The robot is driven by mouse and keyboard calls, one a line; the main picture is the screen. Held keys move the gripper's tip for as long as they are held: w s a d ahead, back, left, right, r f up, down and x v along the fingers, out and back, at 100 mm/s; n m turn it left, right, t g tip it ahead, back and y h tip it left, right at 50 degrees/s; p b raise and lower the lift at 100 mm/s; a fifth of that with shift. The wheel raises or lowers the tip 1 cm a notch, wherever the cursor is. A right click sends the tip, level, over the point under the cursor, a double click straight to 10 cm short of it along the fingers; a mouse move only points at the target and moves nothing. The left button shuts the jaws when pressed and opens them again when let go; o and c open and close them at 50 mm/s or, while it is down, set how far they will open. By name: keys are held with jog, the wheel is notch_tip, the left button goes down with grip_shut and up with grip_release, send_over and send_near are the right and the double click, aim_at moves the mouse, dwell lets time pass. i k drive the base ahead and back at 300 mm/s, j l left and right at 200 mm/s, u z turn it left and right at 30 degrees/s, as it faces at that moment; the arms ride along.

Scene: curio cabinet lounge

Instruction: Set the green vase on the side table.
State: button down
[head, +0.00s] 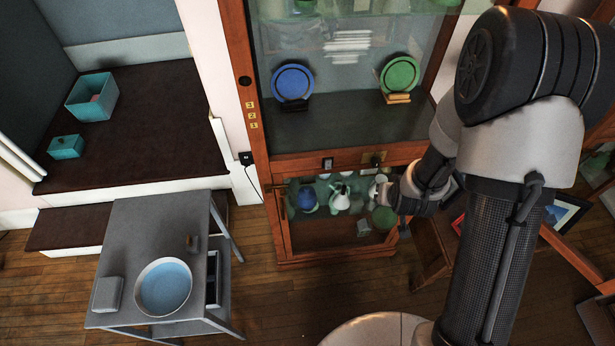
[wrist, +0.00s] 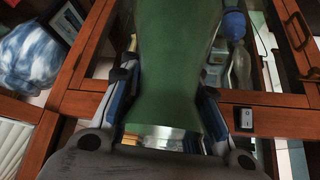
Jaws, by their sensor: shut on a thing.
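The green vase (wrist: 175,60) fills the middle of the wrist view, with a pale, shiny band at the end nearest my gripper. My gripper (wrist: 167,92) is shut on it, one finger on each side. The vase's far end runs out of the picture. In the head view my gripper (head: 384,190) is in front of the cabinet's lower section, and I cannot clearly make out the vase there. A grey table (head: 140,225), which may be the side table, stands at lower left, away from my gripper.
The grey table holds a blue bowl (head: 164,287), a grey box (head: 107,294) and a small brown item (head: 192,243). Its upper middle is bare. The wooden cabinet (head: 282,235) holds plates and several vessels. Open floor lies between cabinet and table. A blue-white vessel (wrist: 30,55) shows in the wrist view.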

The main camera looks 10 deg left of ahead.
aim_at(140, 226)
jog(key=k+j+z, duration=0.1)
jog(key=k+j, duration=0.2)
jog(key=j, duration=0.25)
jog(key=k+j, duration=0.3)
jog(key=j, duration=0.2)
jog(key=k+j+z, duration=0.15)
jog(key=k+j, duration=0.15)
jog(key=j, duration=0.2)
jog(key=j+z, duration=0.1)
jog(key=j, duration=0.8)
jog(key=j+z, duration=0.1)
jog(key=j, duration=0.75)
jog(key=k+j+z, duration=0.1)
jog(key=j, duration=0.8)
jog(key=k, duration=0.05)
